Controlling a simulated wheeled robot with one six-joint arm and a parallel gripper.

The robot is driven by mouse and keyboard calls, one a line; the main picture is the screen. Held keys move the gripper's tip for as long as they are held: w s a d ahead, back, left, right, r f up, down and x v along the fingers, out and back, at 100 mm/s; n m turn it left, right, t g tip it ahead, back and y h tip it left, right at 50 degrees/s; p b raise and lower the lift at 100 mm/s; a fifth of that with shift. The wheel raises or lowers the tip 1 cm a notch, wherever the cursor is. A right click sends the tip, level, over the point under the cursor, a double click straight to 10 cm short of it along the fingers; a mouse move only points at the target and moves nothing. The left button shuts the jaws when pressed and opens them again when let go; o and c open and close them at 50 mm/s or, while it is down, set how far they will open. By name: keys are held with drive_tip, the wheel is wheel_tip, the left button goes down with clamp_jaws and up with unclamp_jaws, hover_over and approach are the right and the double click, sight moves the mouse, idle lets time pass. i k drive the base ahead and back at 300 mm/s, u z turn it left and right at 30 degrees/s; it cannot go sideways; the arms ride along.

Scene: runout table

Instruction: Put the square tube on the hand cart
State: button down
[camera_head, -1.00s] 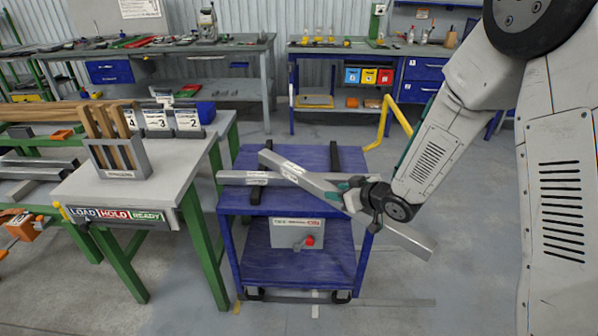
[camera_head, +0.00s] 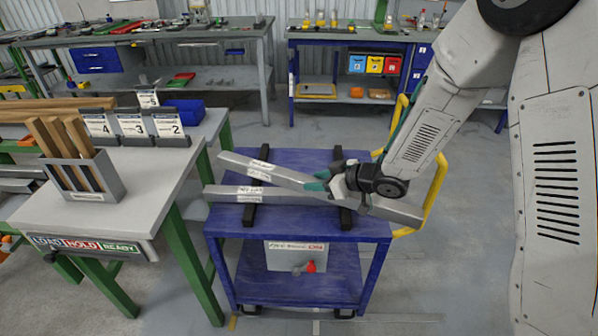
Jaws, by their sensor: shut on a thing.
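A grey square tube (camera_head: 285,176) with a white label is gripped by my gripper (camera_head: 332,184) near its middle. It lies over the deck of the blue hand cart (camera_head: 300,226), slanting from back left to front right, and its right end reaches the cart's right side. I cannot tell whether it touches the cart's black bearers. A second square tube (camera_head: 222,194) lies across the bearers in front of it, its left end overhanging the cart. Part of the second tube is hidden behind my gripper and the held tube.
Black bearers (camera_head: 249,212) cross the deck. A yellow handle (camera_head: 437,190) rises at the cart's right. A grey table (camera_head: 150,200) with a holder of wooden pieces (camera_head: 95,180) and numbered cards (camera_head: 131,126) stands close on the left. Workbenches (camera_head: 355,36) line the back.

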sight(308, 163)
drive_tip(key=i, duration=0.9)
